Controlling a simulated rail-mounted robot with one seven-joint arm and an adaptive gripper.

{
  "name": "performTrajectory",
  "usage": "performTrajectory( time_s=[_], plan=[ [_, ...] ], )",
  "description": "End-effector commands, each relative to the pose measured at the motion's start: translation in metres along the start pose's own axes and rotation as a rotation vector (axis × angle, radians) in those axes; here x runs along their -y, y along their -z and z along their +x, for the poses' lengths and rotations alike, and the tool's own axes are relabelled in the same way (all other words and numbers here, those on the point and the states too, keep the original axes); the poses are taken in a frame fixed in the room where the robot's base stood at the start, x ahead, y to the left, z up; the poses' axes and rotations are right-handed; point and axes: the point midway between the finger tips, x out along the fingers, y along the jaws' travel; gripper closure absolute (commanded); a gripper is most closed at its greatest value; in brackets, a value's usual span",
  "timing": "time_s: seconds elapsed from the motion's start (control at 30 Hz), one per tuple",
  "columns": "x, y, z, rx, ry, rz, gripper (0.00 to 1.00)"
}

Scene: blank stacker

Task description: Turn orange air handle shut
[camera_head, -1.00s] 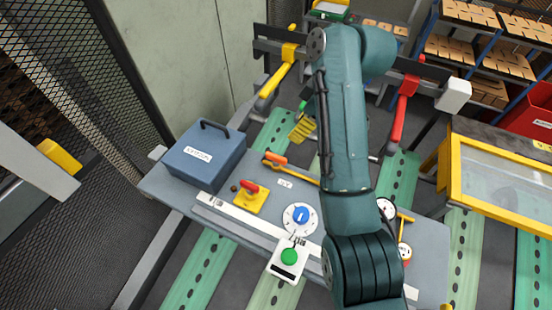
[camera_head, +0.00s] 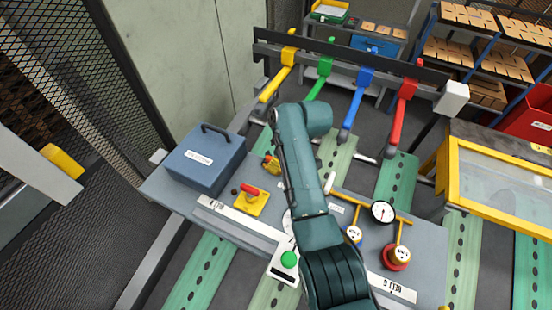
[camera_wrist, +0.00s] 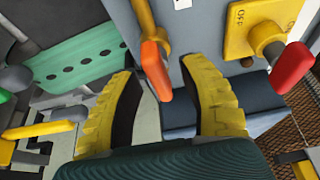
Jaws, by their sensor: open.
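The orange air handle (camera_wrist: 155,70) shows in the wrist view between the two yellow fingers of my gripper (camera_wrist: 161,84). It lies roughly in line with a yellow pipe (camera_wrist: 142,14) above it in that view. The fingers stand apart on either side of the handle, and I see gaps on both sides. Whether the fingers are fully down around it or still above it is hard to tell. In the head view, my gripper (camera_head: 271,164) is at the bench beside the blue box, mostly hidden by my arm, and the handle is hardly visible there.
A red handle on a yellow plate (camera_head: 247,202) sits close by; it is right of the fingers in the wrist view (camera_wrist: 290,68). The blue box (camera_head: 205,160) stands left of the gripper. Gauges (camera_head: 383,211) and several coloured levers (camera_head: 363,90) are farther right and behind.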

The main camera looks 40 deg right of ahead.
Motion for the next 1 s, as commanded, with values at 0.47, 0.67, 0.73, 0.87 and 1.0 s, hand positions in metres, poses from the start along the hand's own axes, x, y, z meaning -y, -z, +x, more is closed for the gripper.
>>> performTrajectory(
  time_s=[0.47, 0.67, 0.73, 0.87, 1.0],
  plan=[
    [0.0, 0.0001, -0.0006, 0.0, 0.0, 0.0, 1.0],
    [0.0002, -0.0001, -0.0001, 0.0, 0.001, 0.001, 1.0],
    [0.0003, -0.0001, -0.0001, 0.0, 0.0, 0.003, 1.0],
    [0.0005, 0.0004, -0.0005, 0.0, -0.007, 0.021, 1.0],
    [0.001, 0.0006, -0.0009, 0.001, -0.025, 0.065, 1.0]
  ],
)
